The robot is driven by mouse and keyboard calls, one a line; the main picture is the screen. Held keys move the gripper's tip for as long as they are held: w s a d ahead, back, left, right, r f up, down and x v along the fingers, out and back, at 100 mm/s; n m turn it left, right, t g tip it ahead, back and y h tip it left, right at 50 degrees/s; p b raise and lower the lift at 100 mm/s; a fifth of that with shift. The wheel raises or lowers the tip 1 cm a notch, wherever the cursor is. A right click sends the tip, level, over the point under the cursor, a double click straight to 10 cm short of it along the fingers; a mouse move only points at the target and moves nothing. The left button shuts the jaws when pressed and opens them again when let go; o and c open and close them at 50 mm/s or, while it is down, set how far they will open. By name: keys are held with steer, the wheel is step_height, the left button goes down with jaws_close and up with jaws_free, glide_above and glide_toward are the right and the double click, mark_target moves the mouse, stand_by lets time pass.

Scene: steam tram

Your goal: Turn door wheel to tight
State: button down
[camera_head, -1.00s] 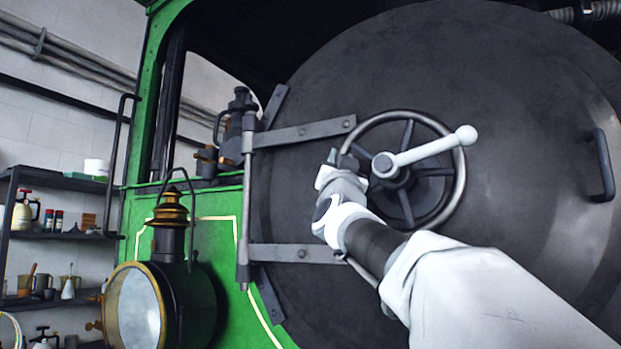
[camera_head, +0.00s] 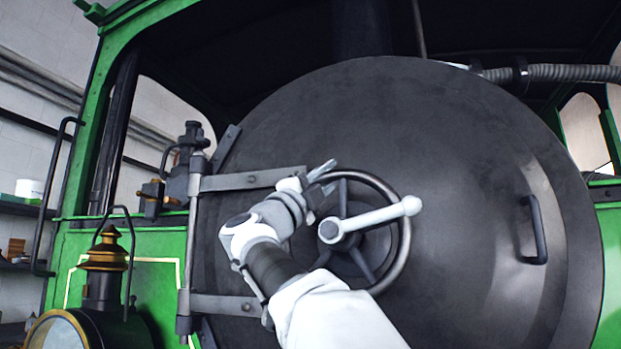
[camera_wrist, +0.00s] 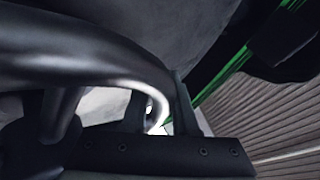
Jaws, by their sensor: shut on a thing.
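The door wheel is a grey metal ring with dark spokes (camera_head: 404,240) on the round black door (camera_head: 460,130). A pale handle with a ball end (camera_head: 385,214) crosses in front of its hub and points right and slightly up. My gripper (camera_head: 316,180) is shut on the upper left part of the rim. In the wrist view, the dark rim (camera_wrist: 90,60) curves down between the fingers of my gripper (camera_wrist: 160,118). My wrist and arm hide the lower left of the wheel.
Hinge straps (camera_head: 235,182) lie close left of my wrist. A fixed door handle (camera_head: 538,230) is at the right. A brass-topped lamp (camera_head: 103,260) stands at the lower left.

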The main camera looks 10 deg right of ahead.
mark_target(363, 175)
steer(key=d+m+g, duration=0.1)
steer(key=m, duration=0.1)
steer(key=s+d+m+g+p, duration=0.1)
steer(key=m+g, duration=0.1)
steer(key=s+d+m+g, duration=0.1)
steer(key=shift+r+m+g+h, duration=0.3)
steer(key=shift+r+m, duration=0.05)
steer(key=shift+m, duration=0.05)
steer(key=shift+s+d+f+m+g+p, duration=0.1)
steer(key=shift+s+d+m+g+p, duration=0.25)
steer(key=shift+m, duration=0.25)
steer(key=shift+s+d+f+m+g+p, duration=0.1)
steer(key=shift+s+d+m+g+p, duration=0.15)
steer(key=shift+d+m+g, duration=0.25)
steer(key=shift+s+d+f+m+g+y, duration=0.35)
steer(key=shift+d+m+y, duration=0.15)
steer(key=shift+m, duration=0.3)
steer(key=shift+w, duration=0.1)
steer(key=c, duration=0.7)
jaws_free()
steer(key=b+v, duration=0.3)
steer(key=v, duration=1.4)
steer(key=shift+a, duration=0.3)
